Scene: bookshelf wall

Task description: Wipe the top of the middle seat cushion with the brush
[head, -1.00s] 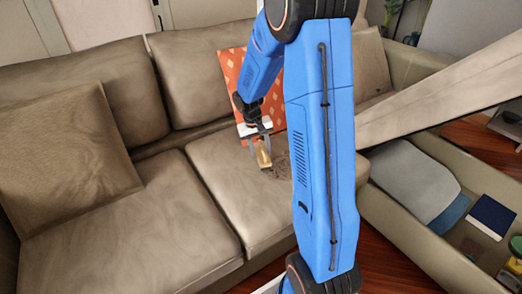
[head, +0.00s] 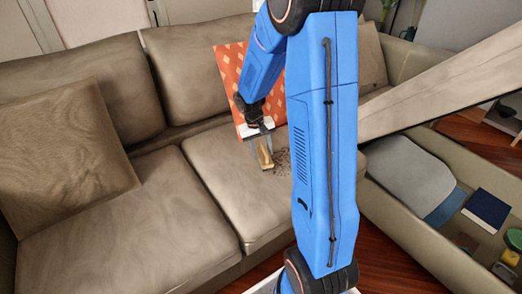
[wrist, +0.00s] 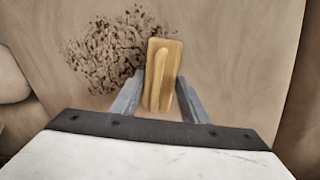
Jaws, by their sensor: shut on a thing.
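My gripper (head: 262,150) is shut on a brush (head: 265,160) with a light wooden back, held over the middle seat cushion (head: 215,185). In the wrist view the brush (wrist: 162,75) sits between the two fingers of my gripper (wrist: 160,95). A patch of dark brown crumbs (wrist: 108,52) lies on the cushion just left of the brush; it also shows in the head view (head: 281,160), partly behind my arm. The bristles are hidden, and I cannot tell whether they touch the cushion.
An orange patterned pillow (head: 228,72) leans on the backrest behind my gripper. A brown pillow (head: 62,145) leans at the left. An open bin (head: 400,235) at the right holds a dark blue book (head: 487,210) and other things. My arm hides the cushion's right part.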

